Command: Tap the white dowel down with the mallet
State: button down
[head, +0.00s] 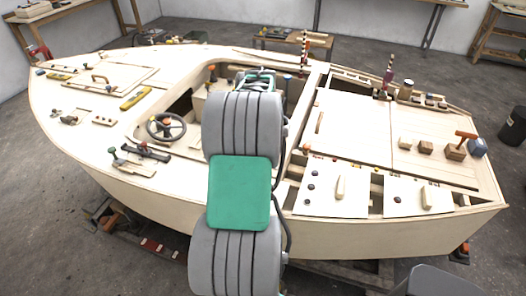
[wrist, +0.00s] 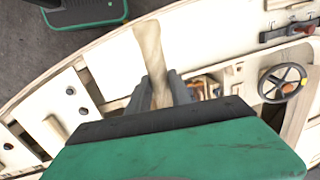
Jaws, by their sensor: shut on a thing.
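My gripper (wrist: 162,92) is shut on a pale wooden piece, which looks like the handle of the mallet (wrist: 149,45). It points up and away from the fingers in the wrist view, flared at its far end. The mallet's head is not clear to see. In the head view my arm covers the middle of the boat and hides the fingertips and the mallet. I cannot pick out the white dowel for sure.
A steering wheel (head: 166,126) stands left of my arm, and it also shows in the wrist view (wrist: 282,83). An open cockpit lies behind my arm. Wooden blocks and an orange-handled tool (head: 465,137) stand on the right deck. The large flat deck panel (head: 350,130) is mostly clear.

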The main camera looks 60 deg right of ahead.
jog(key=s+d+f+m, duration=0.2)
jog(key=s+d+m, duration=0.1)
jog(key=s+d, duration=0.25)
jog(key=f+b, duration=0.5)
jog(key=shift+s, duration=0.4)
jog(key=shift+a+r+p, duration=0.2)
jog(key=shift+p, duration=0.1)
jog(key=shift+f, duration=0.1)
notch_tip(320, 180, down, 6)
jog(key=b, duration=0.3)
jog(key=shift+a, duration=0.1)
notch_tip(320, 180, up, 6)
jog(key=p, duration=0.4)
jog(key=shift+p, duration=0.35)
